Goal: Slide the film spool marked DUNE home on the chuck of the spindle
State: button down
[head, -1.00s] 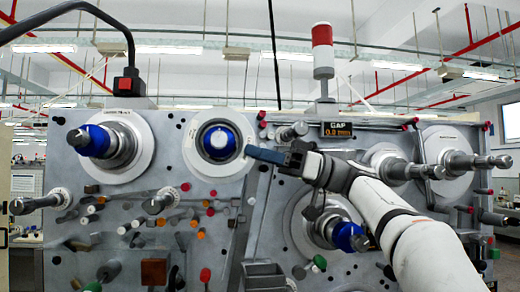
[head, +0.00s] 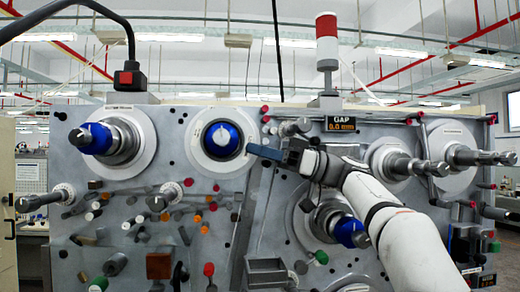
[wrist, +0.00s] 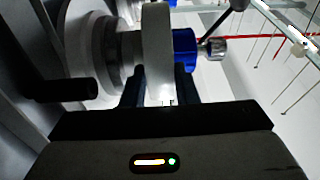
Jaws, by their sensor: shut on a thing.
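A white film spool (head: 204,160) sits around the blue-nosed chuck (head: 236,138) of the upper middle spindle in the head view. No DUNE marking is legible. In the wrist view the spool (wrist: 157,45) stands edge-on between my two fingers. The blue chuck nose (wrist: 184,48) sticks out past its outer side, and the grey spindle body lies close behind it. I cannot tell from the picture if the spool touches that body. My gripper (head: 252,150) is shut on the spool's right rim. The fingers also show in the wrist view (wrist: 158,90).
A GAP display (head: 340,124) appears to read 0.0 mm. Another blue-nosed spindle (head: 100,138) stands to the left, and one (head: 350,232) is below my arm. Knobs and rollers crowd the panel below. A dark bar (wrist: 60,90) lies left of my gripper in the wrist view.

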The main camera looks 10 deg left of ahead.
jog(key=c, duration=1.1)
grip_release()
jog(key=shift+o, duration=0.2)
jog(key=b+v, duration=0.2)
jog(key=v, duration=0.4)
jog(key=shift+d+f, duration=0.2)
jog(key=shift+f, duration=0.2)
